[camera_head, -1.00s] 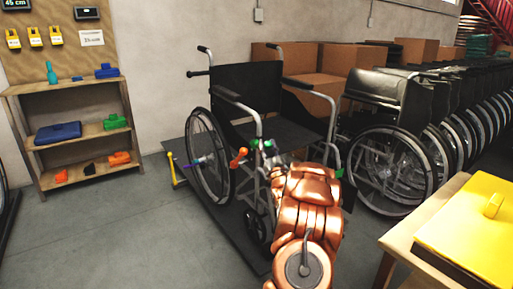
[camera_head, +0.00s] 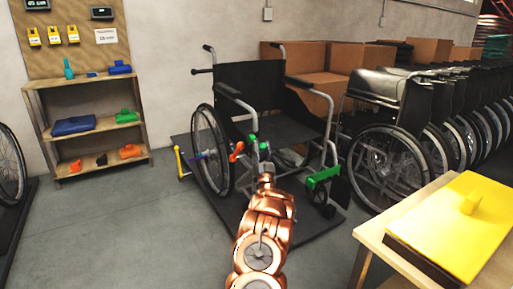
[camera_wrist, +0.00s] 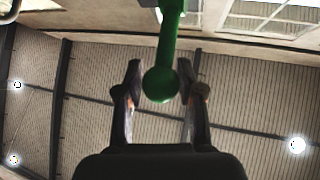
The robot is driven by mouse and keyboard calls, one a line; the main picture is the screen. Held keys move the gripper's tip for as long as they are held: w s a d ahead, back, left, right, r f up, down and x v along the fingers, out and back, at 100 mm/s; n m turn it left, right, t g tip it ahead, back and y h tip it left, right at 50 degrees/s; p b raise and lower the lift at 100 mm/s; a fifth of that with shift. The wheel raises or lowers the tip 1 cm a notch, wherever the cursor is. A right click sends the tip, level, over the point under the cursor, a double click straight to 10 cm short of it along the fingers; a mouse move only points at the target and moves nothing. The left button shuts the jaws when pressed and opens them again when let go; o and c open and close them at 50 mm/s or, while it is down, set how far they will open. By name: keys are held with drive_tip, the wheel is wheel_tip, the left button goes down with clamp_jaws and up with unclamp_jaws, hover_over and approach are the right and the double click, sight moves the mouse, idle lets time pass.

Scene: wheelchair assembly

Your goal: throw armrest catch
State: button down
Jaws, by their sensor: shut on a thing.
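The wheelchair (camera_head: 255,110) stands upright on a dark platform. A green lever with a ball end (camera_wrist: 162,80) hangs between the fingers of my gripper (camera_wrist: 160,88) in the wrist view. In the head view my gripper (camera_head: 264,165) is at the front of the chair, below the left armrest (camera_head: 228,91). Small green parts (camera_head: 253,139) show just above it on the front post. Whether the lever is tilted or upright is unclear. My wrist hides part of the chair's lower front.
An orange lever (camera_head: 237,151) sits left of my gripper. A green part (camera_head: 323,177) is at the chair's right front. A table with a yellow lid (camera_head: 462,225) stands at right. A shelf (camera_head: 88,138) is at left. Floor between is clear.

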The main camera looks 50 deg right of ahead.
drive_tip(key=shift+s, duration=0.1)
idle(0.5)
drive_tip(key=c, duration=0.7)
unclamp_jaws()
drive_tip(key=shift+v, duration=5.95)
drive_tip(key=shift+f, duration=0.1)
